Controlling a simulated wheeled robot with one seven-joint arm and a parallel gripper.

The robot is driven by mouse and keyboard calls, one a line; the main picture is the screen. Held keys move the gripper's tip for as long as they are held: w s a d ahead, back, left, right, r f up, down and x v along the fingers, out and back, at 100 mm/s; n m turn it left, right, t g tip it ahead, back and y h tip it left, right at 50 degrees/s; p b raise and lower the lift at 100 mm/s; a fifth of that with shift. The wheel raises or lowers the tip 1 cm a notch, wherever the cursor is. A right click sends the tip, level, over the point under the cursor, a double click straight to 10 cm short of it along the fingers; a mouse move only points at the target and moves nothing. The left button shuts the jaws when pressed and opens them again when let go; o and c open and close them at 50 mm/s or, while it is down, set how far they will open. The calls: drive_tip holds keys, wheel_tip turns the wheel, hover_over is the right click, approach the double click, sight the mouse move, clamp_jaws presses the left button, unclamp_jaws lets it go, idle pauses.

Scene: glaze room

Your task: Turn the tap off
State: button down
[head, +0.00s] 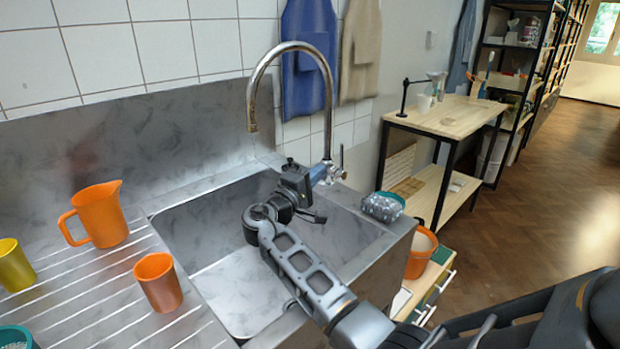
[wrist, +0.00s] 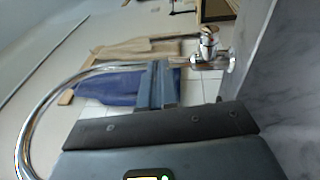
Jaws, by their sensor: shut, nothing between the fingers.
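The chrome tap (head: 328,110) has a tall curved spout rising behind the sink and arching left over the basin. Its small lever handle (head: 340,165) is on the right side of the tap's base. No water stream shows under the spout. My gripper (head: 322,174) is shut and empty, just in front of the tap's lower column and left of the handle; whether it touches cannot be told. In the wrist view my closed fingers (wrist: 158,85) point toward the aprons, with the tap handle (wrist: 208,45) up and to their right. The spout curves at the left there.
The metal sink (head: 195,225) lies under my arm. An orange jug (head: 100,215), an orange cup (head: 158,282) and a yellow cup (head: 14,265) stand on the drainboard. A grey sponge-like item (head: 382,207) is at the sink's right edge. Aprons (head: 308,60) hang behind.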

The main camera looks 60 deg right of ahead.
sight(341, 151)
drive_tip(key=d, duration=0.6)
drive_tip(key=d+r, duration=0.1)
drive_tip(key=d, duration=0.2)
drive_tip(key=shift+s+r, duration=0.1)
drive_tip(key=shift+s, duration=0.05)
